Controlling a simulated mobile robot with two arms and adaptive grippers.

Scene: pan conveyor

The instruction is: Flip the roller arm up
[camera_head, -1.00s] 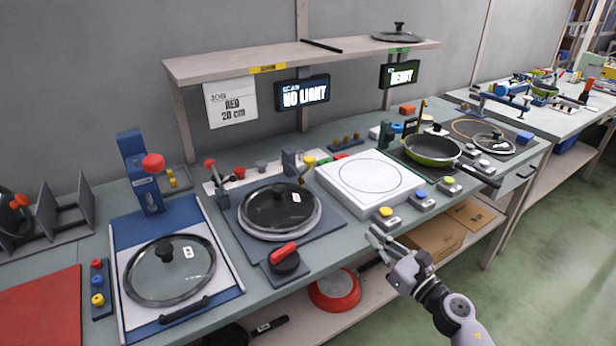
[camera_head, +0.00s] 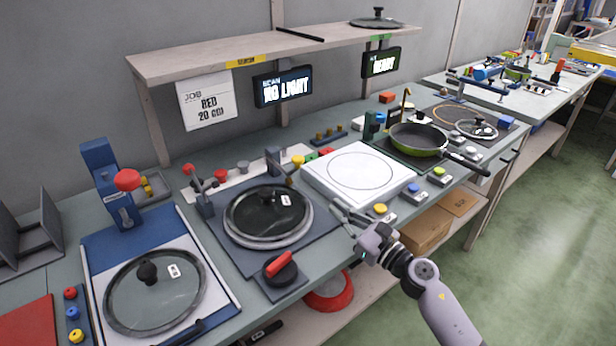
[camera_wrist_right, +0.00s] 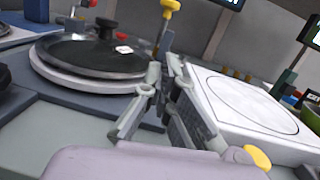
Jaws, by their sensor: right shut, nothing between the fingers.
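A round glass lid (camera_head: 268,212) with a black knob lies on a turntable with a grey base (camera_head: 222,238). A dark post (camera_head: 273,160) and a lever with a yellow knob (camera_head: 298,162) stand at its back right. A red-knobbed lever (camera_head: 191,172) stands at its back left. I cannot tell for sure which one is the roller arm. My right gripper (camera_head: 340,210) is shut and empty, right of the turntable and in front of the white plate. In the right wrist view the yellow knob (camera_wrist_right: 171,5) shows beyond the fingertips (camera_wrist_right: 166,68). My left gripper is not in view.
A white square plate (camera_head: 318,190) stands just right of the fingers. A red-handled dial (camera_head: 279,266) sits in front of the turntable. Buttons (camera_head: 379,209) line the bench's front edge. A shelf (camera_head: 220,58) with display screens spans the back.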

